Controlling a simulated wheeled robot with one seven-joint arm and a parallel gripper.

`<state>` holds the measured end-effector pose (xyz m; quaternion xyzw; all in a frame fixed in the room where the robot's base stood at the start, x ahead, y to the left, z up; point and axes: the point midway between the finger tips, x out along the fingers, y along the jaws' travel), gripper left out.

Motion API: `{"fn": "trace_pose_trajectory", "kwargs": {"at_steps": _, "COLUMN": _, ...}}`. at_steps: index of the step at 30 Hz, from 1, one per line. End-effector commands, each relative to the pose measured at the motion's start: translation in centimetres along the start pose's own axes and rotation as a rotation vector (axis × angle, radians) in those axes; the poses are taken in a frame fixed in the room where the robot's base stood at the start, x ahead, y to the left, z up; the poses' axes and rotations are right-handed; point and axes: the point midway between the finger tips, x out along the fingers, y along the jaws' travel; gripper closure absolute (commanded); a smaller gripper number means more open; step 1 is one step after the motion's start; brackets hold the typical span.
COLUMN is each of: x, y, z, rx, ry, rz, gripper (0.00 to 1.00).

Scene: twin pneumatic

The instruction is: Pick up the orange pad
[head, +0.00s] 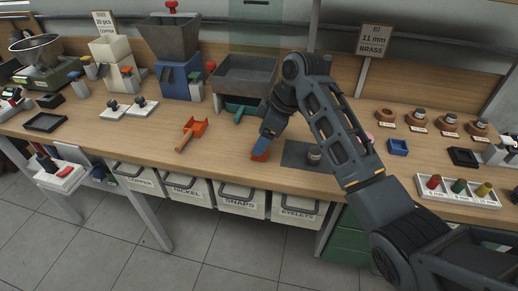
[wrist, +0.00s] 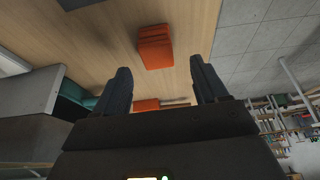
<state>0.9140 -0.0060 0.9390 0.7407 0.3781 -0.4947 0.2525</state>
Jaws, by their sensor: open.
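The orange pad (head: 259,156) lies on the wooden bench near its front edge, left of a dark mat. In the wrist view the pad (wrist: 155,47) is a small orange block with layered sides, in the clear beyond the fingertips. My gripper (head: 265,141) points down close to the pad and overlaps its upper part in the head view. In the wrist view my gripper (wrist: 161,75) has its two dark fingers spread wide with nothing held between them. The exact height of the fingertips above the bench cannot be told.
The dark mat (head: 294,153) holds a small metal part.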

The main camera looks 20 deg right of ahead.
Motion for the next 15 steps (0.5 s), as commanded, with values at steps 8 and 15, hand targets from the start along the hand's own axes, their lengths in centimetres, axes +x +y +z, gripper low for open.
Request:
{"fn": "trace_pose_trajectory", "kwargs": {"at_steps": 8, "x": 3.7, "y": 0.2, "z": 0.3, "rx": 0.0, "ry": -0.002, "rz": -0.002, "gripper": 0.28}}
{"fn": "trace_pose_trajectory", "kwargs": {"at_steps": 15, "x": 4.5, "y": 0.3, "z": 0.3, "rx": 0.0, "ry": -0.001, "rz": 0.0, "gripper": 0.28}}
